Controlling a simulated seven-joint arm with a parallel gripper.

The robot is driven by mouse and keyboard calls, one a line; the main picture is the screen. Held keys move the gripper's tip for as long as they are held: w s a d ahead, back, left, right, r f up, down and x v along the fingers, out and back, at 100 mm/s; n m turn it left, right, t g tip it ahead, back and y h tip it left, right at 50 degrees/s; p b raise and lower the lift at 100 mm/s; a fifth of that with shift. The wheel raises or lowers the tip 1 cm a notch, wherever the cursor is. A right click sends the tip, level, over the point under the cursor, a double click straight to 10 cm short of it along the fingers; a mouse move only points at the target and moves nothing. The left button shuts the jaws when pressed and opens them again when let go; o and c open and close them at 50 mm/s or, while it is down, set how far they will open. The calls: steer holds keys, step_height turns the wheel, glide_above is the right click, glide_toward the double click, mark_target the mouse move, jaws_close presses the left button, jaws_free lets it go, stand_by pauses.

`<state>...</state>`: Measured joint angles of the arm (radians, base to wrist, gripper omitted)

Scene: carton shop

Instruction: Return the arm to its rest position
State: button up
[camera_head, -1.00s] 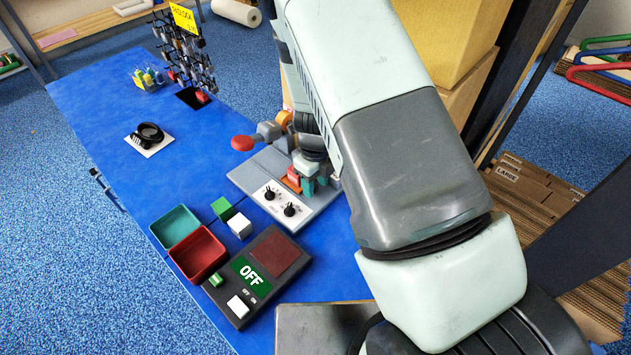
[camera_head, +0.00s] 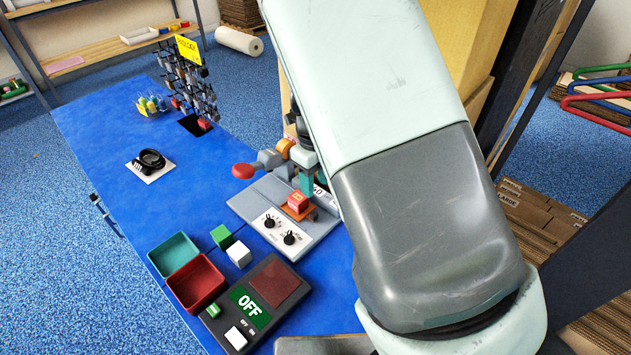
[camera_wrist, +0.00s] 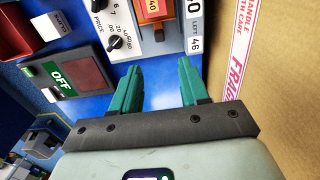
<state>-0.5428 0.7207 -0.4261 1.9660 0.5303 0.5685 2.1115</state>
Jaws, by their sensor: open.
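My gripper (camera_wrist: 160,92) is open in the wrist view, its two teal fingers apart with nothing between them. In the head view my gripper (camera_head: 307,176) is partly hidden by my own arm, just above and behind a small red block. The red block (camera_head: 297,202) sits on an orange plate on the grey device (camera_head: 325,222) with two black knobs. In the wrist view the red block (camera_wrist: 153,8) lies beyond the fingertips, apart from them, at the top edge.
A large cardboard carton (camera_wrist: 270,70) stands close on the right. The table's left middle is mostly clear.

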steer(key=s+d+r+n+t+y, duration=0.15)
steer(key=s+r+n, duration=0.35)
steer(key=r, duration=0.5)
steer(key=s+d+r+n+t+y, duration=0.1)
steer(key=s+d+r+n, duration=0.15)
steer(key=r+n, duration=0.7)
steer(key=s+d+r+n+t+h, duration=0.1)
steer(key=s+d+r+n, duration=0.1)
steer(key=s+r+n, duration=0.3)
steer(key=s+d+r+n+t+h, duration=0.1)
steer(key=s+d+r+n+t, duration=0.1)
steer(key=s+r+n, duration=0.3)
steer(key=s+d+n, duration=0.1)
steer(key=s+n, duration=0.2)
steer(key=s, duration=0.3)
steer(key=shift+r, duration=0.3)
